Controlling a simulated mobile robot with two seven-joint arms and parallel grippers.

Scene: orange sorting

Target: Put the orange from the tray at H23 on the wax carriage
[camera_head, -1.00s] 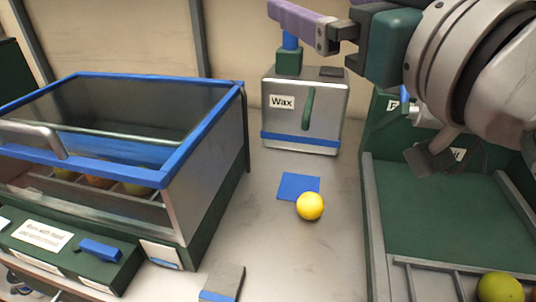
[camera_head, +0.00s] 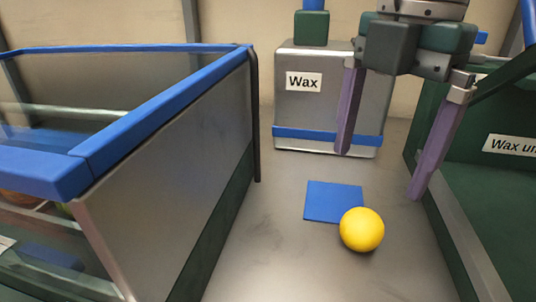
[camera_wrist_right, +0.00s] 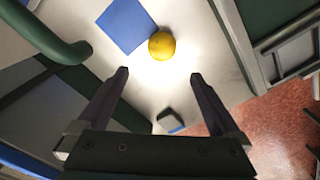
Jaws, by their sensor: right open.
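A yellow-orange ball (camera_head: 362,230), seemingly the orange, rests on the grey counter at the lower right corner of a flat blue square (camera_head: 333,200). The wrist view also shows the ball (camera_wrist_right: 162,46) and the blue square (camera_wrist_right: 126,25). My right gripper (camera_head: 381,172) is open and empty, its purple fingers pointing down, above the counter behind the ball. In the wrist view the ball lies just beyond the gap between the fingertips (camera_wrist_right: 159,75). A metal box labelled Wax (camera_head: 328,105) stands at the back. I cannot identify the carriage or a tray marked H23. My left gripper is not in view.
A large blue-rimmed bin (camera_head: 165,185) with metal sides fills the left. A green unit with a partly hidden "Wax" label (camera_head: 470,150) and a grey edge bounds the right. The counter between them is clear around the ball. A small grey block (camera_wrist_right: 169,118) shows in the wrist view.

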